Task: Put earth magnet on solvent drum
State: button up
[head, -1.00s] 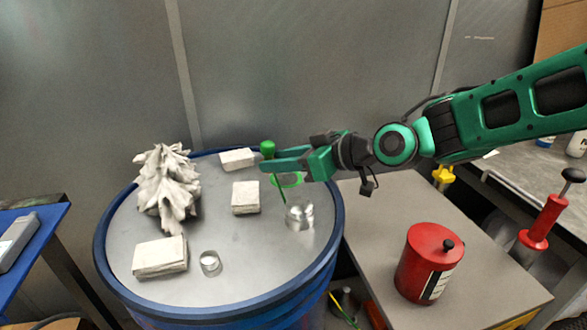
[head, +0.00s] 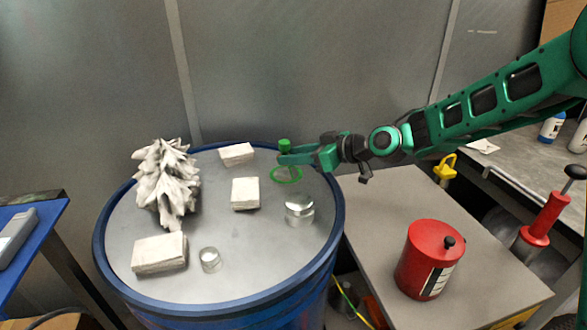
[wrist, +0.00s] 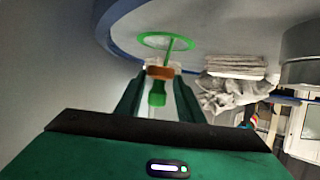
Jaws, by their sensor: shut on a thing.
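The solvent drum (head: 250,272) is a blue drum with a grey lid, and its rim also shows in the wrist view (wrist: 122,22). My gripper (head: 290,158) is over the lid's back right part. It is shut on a green-handled thing (head: 285,145), which I take for the earth magnet. In the wrist view its green grip (wrist: 157,95), brownish collar, thin green stem and green ring (wrist: 165,41) show. The ring appears at or just above the lid; I cannot tell whether it touches.
The lid also bears a crumpled white tree-like piece (head: 165,185), white blocks (head: 245,194), a larger silver cylinder (head: 299,210) and a small one (head: 210,260). A red canister (head: 430,262) stands on the bench at right.

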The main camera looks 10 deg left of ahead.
aim_at(294, 177)
notch_tip(294, 177, down, 4)
jog(key=shift+r, duration=0.1)
jog(key=o, duration=1.2)
jog(key=shift+s, duration=0.1)
jog(key=shift+o, duration=0.2)
jog(key=v, duration=1.2)
jog(key=shift+d, duration=0.1)
